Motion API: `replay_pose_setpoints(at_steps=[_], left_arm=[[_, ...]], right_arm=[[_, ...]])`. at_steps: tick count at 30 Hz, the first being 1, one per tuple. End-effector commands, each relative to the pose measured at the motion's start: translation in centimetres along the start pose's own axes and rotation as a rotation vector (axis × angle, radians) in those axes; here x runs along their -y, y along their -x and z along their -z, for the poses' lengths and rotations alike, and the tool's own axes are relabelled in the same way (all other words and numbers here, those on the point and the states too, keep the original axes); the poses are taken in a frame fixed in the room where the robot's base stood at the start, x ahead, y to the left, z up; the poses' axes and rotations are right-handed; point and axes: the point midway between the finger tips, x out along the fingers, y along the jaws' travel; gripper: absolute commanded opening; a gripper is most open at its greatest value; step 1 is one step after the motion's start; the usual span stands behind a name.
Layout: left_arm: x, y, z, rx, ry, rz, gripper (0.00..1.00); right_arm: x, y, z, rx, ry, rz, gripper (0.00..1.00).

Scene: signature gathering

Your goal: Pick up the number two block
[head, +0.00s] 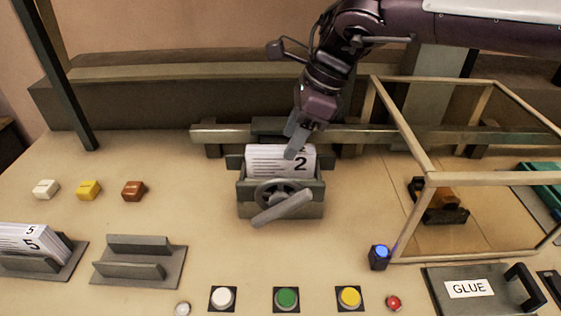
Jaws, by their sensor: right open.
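The number two block (270,160) is a white stack of lined cards marked "2". It sits upright in a grey-green vise-like holder (250,209) with a handwheel at the middle of the table. My right gripper (294,146) comes down from the upper right, its fingers at the top right of the block, by the "2". The gripper is open; whether a finger touches the block is not clear. My left gripper is not in view.
A wooden frame (432,178) stands at right around a dark device. A block marked "5" (32,241) sits in a rack at left, beside an empty rack (138,268). Buttons (287,298) line the front. A GLUE box (470,291) is front right. Small coloured pieces (88,190) lie left.

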Motion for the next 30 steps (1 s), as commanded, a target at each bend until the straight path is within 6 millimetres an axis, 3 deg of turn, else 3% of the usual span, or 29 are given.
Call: replay_pose_setpoints(at_steps=[6,12,28,30], left_arm=[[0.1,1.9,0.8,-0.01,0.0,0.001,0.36],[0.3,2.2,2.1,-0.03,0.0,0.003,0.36],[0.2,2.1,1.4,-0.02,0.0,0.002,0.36],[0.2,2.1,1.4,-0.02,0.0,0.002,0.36]], right_arm=[[-0.2,-2.9,-0.5,-0.001,0.0,-0.005,0.53],[-0.1,-5.0,-0.4,-0.001,0.0,-0.002,0.53],[-0.1,-5.3,-0.3,-0.001,0.0,0.0,0.53],[-0.1,-5.3,-0.3,-0.001,0.001,0.0,0.44]])
